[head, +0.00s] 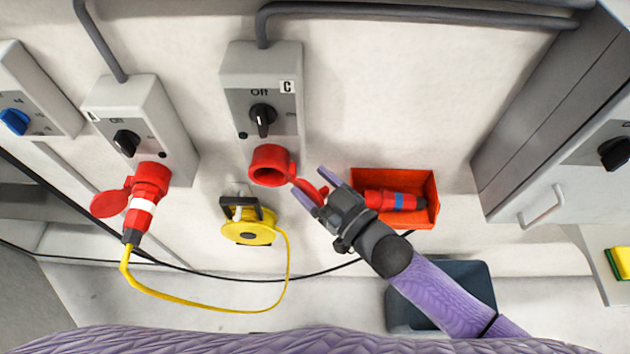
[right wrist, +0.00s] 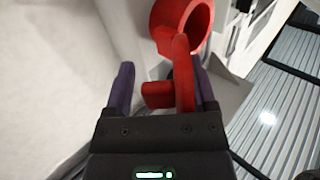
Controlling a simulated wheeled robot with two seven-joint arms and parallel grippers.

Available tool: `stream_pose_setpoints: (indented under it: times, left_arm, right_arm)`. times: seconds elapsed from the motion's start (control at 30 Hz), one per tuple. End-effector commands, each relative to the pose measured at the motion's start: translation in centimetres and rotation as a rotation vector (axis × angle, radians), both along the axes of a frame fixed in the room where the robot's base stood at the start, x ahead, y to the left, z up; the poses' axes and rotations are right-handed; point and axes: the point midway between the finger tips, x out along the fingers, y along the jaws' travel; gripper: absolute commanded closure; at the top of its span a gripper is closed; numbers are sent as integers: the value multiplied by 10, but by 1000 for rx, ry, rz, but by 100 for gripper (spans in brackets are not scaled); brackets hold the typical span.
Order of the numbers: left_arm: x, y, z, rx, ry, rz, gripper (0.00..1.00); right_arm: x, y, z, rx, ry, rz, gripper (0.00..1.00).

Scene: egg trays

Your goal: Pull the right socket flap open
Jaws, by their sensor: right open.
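The right socket (head: 270,166) is a red round socket under the grey switch box marked C, its mouth uncovered. It also shows at the top of the right wrist view (right wrist: 181,27). Its red flap (head: 311,191) stands swung out to the right side of the socket. In the right wrist view the flap (right wrist: 184,85) lies between the two purple fingers. My right gripper (head: 318,189) is open around the flap, with a gap visible on the left side; contact on the right side I cannot tell. My left gripper is not in view.
A red bin (head: 433,187) holding a red connector with a blue band is right of my gripper. A yellow cable reel (head: 250,227) hangs below the socket. The left socket (head: 150,180) has a plug with a yellow cable. A grey cabinet (head: 540,140) stands right.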

Motion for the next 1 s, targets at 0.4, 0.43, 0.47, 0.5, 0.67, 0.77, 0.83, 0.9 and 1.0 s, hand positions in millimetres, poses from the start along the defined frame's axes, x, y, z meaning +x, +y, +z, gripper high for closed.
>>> stream_pose_setpoints:
  times: [0.4, 0.43, 0.47, 0.5, 0.67, 0.77, 0.83, 0.9, 1.0]
  left_arm:
    - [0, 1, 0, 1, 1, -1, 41]
    - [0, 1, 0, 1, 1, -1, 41]
    - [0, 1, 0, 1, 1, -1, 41]
    - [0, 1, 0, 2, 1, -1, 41]
    - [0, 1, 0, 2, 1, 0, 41]
    - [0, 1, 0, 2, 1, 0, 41]
    - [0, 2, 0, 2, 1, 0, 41]
    - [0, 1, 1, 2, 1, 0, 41]
    - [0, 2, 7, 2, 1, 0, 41]
  right_arm:
    - [1, 1, 0, -1, 1, 0, 62]
    - [1, 1, 0, -1, 1, -1, 68]
    - [1, 0, 0, -1, 1, -1, 75]
    - [1, 0, 0, -1, 1, -1, 83]
    - [1, 0, 0, -1, -1, -2, 100]
    - [2, 0, 0, -1, -1, -3, 100]
    - [2, 0, 0, -1, -1, -3, 100]
    - [2, 0, 1, 0, -1, -7, 100]
    - [-1, 3, 3, 9, 0, -62, 100]
